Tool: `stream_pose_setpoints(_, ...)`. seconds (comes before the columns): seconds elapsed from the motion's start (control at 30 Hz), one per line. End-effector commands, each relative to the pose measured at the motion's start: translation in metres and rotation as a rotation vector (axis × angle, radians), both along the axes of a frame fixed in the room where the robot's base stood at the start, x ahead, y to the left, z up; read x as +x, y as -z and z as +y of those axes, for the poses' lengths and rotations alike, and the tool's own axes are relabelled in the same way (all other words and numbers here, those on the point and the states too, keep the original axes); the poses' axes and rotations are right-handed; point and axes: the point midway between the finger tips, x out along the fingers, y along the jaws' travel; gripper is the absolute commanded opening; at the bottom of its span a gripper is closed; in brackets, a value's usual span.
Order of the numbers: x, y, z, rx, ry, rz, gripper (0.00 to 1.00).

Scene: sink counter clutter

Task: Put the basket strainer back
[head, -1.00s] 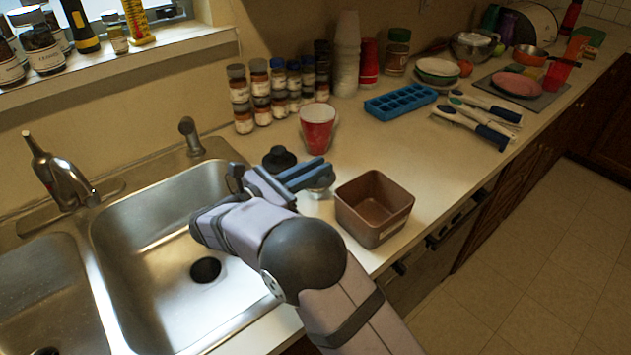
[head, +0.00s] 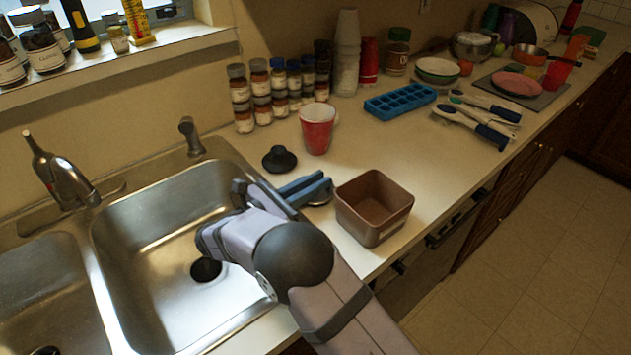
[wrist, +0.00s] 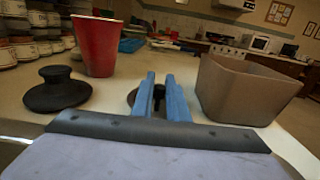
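The basket strainer (head: 320,199) is a small round metal piece on the counter, left of the brown square container. My gripper's blue fingers hide much of it in the head view. In the wrist view its dark rim (wrist: 132,97) shows behind the fingers, and a dark upright part shows in the gap between them. My gripper (head: 326,180) is low over the strainer with its fingers a little apart; it also shows in the wrist view (wrist: 159,76). I cannot tell whether the fingers touch it. The sink's dark round drain opening (head: 205,269) is in the right basin.
A black stopper (head: 279,159) and a red cup (head: 317,130) stand behind my gripper. The brown container (head: 374,208) is close on its right. Spice jars (head: 262,92) line the wall. The right basin (head: 150,225) is clear inside, with the faucet (head: 60,175) at its left.

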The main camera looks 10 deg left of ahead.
Motion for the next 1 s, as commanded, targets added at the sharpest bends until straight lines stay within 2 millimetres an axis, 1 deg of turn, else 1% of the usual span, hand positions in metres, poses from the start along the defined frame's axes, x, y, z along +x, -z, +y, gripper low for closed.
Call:
stream_pose_setpoints(0.03,0.000,0.000,0.000,0.001,0.000,0.001,0.27)
stream_pose_setpoints(0.07,0.000,0.000,0.000,0.001,0.000,0.001,0.31)
stream_pose_setpoints(0.33,0.000,0.000,0.000,0.001,0.000,0.001,0.31)
stream_pose_setpoints(0.47,0.000,-0.005,0.000,0.001,0.000,0.000,0.31)
stream_pose_setpoints(0.67,-0.015,-0.002,0.016,0.001,-0.004,-0.001,0.31)
stream_pose_setpoints(1.0,-0.058,-0.001,0.059,0.001,-0.004,0.000,0.31)
